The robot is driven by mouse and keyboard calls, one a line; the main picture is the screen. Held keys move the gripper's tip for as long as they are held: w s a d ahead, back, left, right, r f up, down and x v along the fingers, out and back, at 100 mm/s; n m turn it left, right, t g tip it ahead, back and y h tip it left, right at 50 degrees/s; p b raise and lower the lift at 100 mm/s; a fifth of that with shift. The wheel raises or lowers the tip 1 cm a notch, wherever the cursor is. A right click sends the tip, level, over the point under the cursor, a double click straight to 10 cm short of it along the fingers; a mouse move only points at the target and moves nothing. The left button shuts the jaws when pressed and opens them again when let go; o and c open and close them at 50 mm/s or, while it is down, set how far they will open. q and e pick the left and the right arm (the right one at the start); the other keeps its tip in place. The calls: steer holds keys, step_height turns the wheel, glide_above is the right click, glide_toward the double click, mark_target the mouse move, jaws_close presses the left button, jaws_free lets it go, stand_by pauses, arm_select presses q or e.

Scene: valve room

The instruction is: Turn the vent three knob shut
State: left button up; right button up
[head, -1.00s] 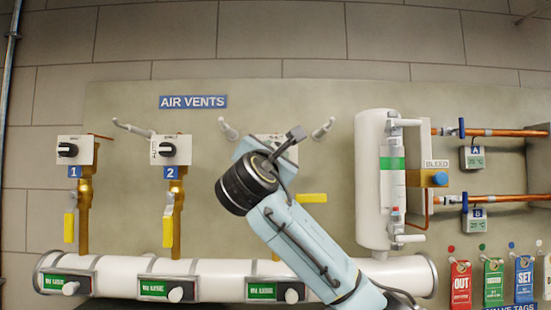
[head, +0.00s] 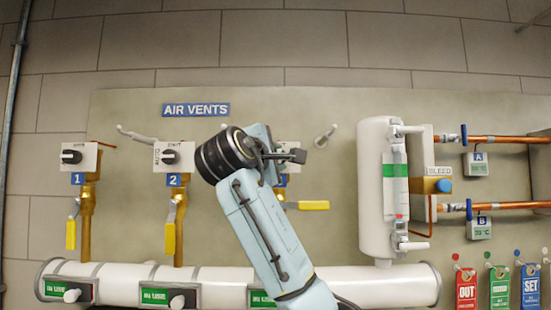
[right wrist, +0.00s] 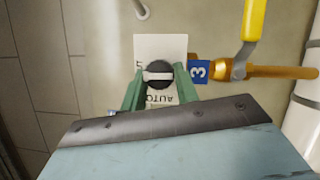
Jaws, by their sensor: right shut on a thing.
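The vent three knob (right wrist: 158,74) is a round black knob with a pale bar across it, on a white plate (right wrist: 148,44) beside a blue "3" tag (right wrist: 199,71). In the right wrist view my right gripper (right wrist: 159,78) has its green fingers on either side of the knob, shut on it. The bar lies left to right there, with one end toward a partly hidden label and "AUTO" printed below the knob. In the head view my right arm hides the knob; only part of the white plate (head: 283,146) shows. My left gripper is not in view.
Vent one (head: 76,156) and vent two (head: 173,156) stand to the left, with black knobs and yellow levers. A yellow lever (head: 313,205) sticks out right of vent three. A white cylinder (head: 373,180) stands further right. A white pipe (head: 370,284) runs below.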

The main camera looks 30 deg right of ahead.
stand_by(0.4)
steer(key=o, duration=1)
steer(key=shift+c, duration=0.2)
steer(key=r+b+v, duration=0.1)
steer(key=b+v, duration=0.3)
steer(key=v, duration=0.9)
steer(key=shift+s+a+f, duration=0.15)
steer(key=shift+a+f, duration=0.05)
steer(key=shift+f, duration=0.2)
